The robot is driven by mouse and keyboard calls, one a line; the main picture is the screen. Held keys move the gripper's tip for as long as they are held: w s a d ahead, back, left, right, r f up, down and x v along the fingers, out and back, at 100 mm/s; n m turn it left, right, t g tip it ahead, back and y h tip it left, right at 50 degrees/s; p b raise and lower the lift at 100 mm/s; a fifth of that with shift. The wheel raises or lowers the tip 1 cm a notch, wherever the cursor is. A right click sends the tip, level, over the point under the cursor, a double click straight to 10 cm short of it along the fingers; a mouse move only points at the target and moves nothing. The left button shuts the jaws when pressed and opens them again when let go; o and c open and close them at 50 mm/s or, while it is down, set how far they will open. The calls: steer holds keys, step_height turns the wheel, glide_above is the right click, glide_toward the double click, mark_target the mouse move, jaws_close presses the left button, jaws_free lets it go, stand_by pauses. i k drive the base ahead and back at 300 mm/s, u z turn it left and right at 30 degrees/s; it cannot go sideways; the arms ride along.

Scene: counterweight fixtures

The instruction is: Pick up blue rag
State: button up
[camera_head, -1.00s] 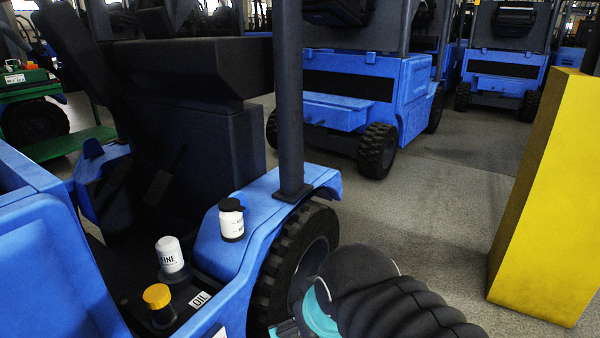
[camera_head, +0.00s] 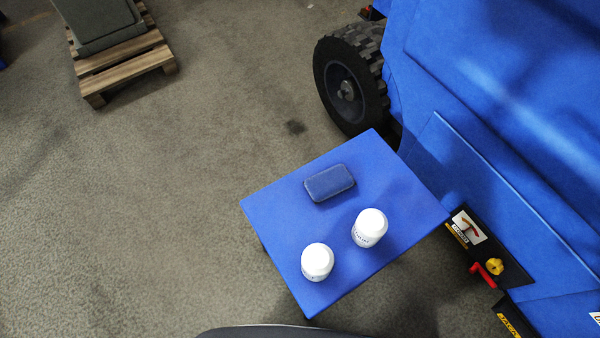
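A dark blue, rounded, flat block, which looks like the blue rag (camera_head: 330,182), lies on a blue square table (camera_head: 277,205) toward its far side. Two white bottles stand on the same table, nearer to me: one white bottle (camera_head: 369,228) at the right and another white bottle (camera_head: 317,262) at the left. Both are apart from the rag. My gripper is not in view. A dark curved shape at the bottom edge is cut off, and I cannot tell what it is.
A blue forklift (camera_head: 490,130) with a black wheel (camera_head: 350,85) stands close along the table's right side. A red lever (camera_head: 483,274) and a yellow knob (camera_head: 494,266) show on it. A wooden pallet (camera_head: 125,68) with a grey load lies at the far left. The floor left of the table is clear.

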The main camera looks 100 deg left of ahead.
mark_target(325, 185)
steer(key=k, duration=0.45)
steer(key=z, duration=0.75)
steer(key=i, duration=1.25)
steer(key=u, duration=4.45)
steer(key=i, duration=0.5)
steer(key=z, duration=0.1)
steer(key=k, duration=0.1)
steer(key=u, duration=0.05)
